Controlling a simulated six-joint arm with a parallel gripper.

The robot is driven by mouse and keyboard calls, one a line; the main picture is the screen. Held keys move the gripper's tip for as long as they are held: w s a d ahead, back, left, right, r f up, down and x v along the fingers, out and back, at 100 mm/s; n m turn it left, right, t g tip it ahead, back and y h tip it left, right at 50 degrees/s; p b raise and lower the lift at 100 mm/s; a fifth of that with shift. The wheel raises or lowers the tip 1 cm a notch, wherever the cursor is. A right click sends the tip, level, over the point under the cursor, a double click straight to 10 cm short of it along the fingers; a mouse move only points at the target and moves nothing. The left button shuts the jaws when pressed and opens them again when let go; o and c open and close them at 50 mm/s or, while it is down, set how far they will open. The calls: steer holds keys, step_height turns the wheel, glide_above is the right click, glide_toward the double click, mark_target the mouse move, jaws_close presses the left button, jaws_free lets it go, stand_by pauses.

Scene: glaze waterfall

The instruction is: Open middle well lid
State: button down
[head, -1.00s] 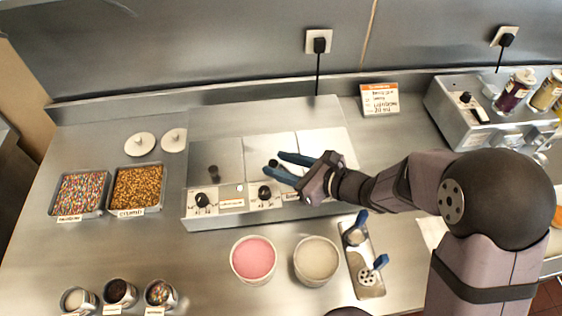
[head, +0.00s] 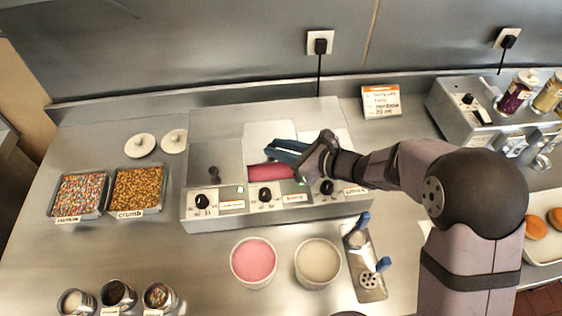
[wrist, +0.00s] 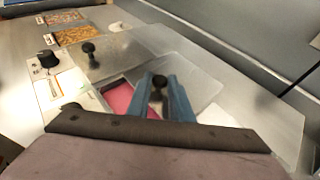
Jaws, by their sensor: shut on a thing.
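The middle well lid (head: 267,131) is a flat pale metal plate with a black knob; it also shows in the wrist view (wrist: 195,80). It sits shifted toward the back of the warmer, and the front of the middle well lies uncovered, showing pink glaze (head: 268,172). My gripper (head: 272,150) has its blue fingers shut on the lid's black knob (wrist: 159,83). The pink glaze also shows below the fingers in the wrist view (wrist: 120,98). My fingers hide the knob in the head view.
The left well lid (head: 217,160) with its knob covers the left well. Control dials (head: 265,195) line the warmer's front. Pink (head: 254,260) and cream (head: 317,262) tubs stand in front. Two white round lids (head: 141,146) lie to the left of the warmer.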

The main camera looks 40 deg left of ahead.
mark_target(279, 134)
steer(key=w+a, duration=0.6)
steer(key=shift+w+a, duration=0.25)
steer(key=c, duration=1.6)
jaws_free()
steer(key=shift+d, duration=0.1)
steer(key=shift+d+r+b, duration=0.2)
steer(key=shift+d+b, duration=0.25)
steer(key=shift+d, duration=0.1)
steer(key=shift+b+v, duration=1)
steer(key=shift+v, duration=2.05)
steer(key=shift+r, duration=0.1)
